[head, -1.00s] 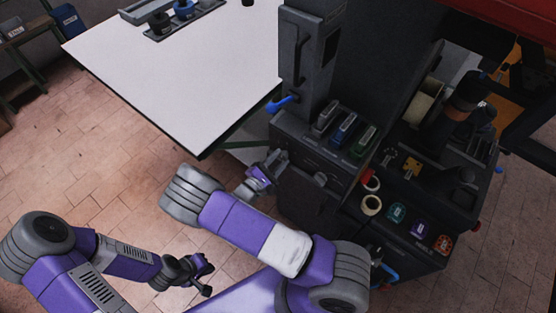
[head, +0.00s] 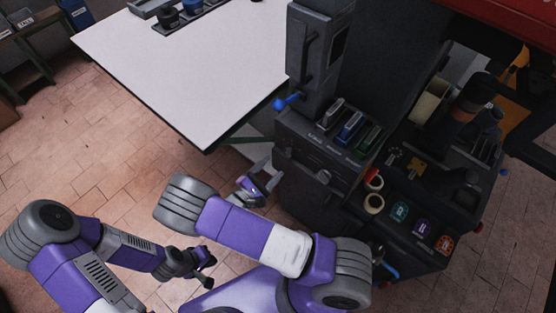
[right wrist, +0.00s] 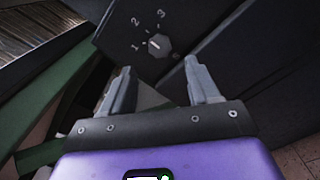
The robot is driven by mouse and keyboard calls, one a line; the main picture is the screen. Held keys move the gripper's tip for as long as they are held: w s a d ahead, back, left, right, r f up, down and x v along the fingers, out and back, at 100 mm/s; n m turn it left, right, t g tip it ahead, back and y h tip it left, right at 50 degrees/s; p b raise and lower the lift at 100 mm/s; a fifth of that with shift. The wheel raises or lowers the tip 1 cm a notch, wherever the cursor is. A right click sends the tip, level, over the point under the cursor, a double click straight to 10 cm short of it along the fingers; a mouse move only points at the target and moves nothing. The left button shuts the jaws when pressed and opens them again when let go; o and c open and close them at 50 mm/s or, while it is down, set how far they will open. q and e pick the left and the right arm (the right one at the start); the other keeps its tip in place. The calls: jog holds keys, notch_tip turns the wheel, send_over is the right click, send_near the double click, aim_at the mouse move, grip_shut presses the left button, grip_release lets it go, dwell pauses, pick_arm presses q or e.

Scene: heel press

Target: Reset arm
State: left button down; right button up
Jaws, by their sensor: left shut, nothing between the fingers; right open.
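My right gripper (head: 264,182) is open and empty, just left of the dark machine's front panel (head: 305,160) in the head view. In the right wrist view its two fingers (right wrist: 157,75) stand apart with nothing between them. Beyond them is a dark panel with a round knob (right wrist: 158,44) marked 1, 2 and 3; the fingers look clear of it. My left gripper (head: 206,272) is shut and empty, low over the tiled floor, well apart from the machine.
A white table (head: 190,70) stands left of the machine, with a dark tray (head: 190,22) at its back. A blue handle (head: 290,101) sticks out from the machine's column. Grey, blue and green pieces (head: 349,127) sit on its ledge. Open floor (head: 110,165) lies at left.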

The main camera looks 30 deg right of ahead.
jog(key=shift+s+a, duration=0.25)
jog(key=shift+a, duration=0.35)
jog(key=s+d+f+m+g+y, duration=0.1)
jog(key=s+f+m+g+y, duration=0.65)
jog(key=s+f+g, duration=0.75)
jog(key=s+a+f+m+t+y, duration=0.1)
jog(key=s+a+m+t+y, duration=0.25)
jog(key=a+y, duration=0.6)
jog(key=w+m+t+y, duration=0.2)
jog(key=m, duration=0.1)
jog(key=w+r+m+t+y, duration=0.1)
jog(key=w+m+t, duration=0.2)
jog(key=shift+w+r+m+y, duration=0.2)
jog(key=shift+w+m+y, duration=0.1)
jog(key=shift+y, duration=0.1)
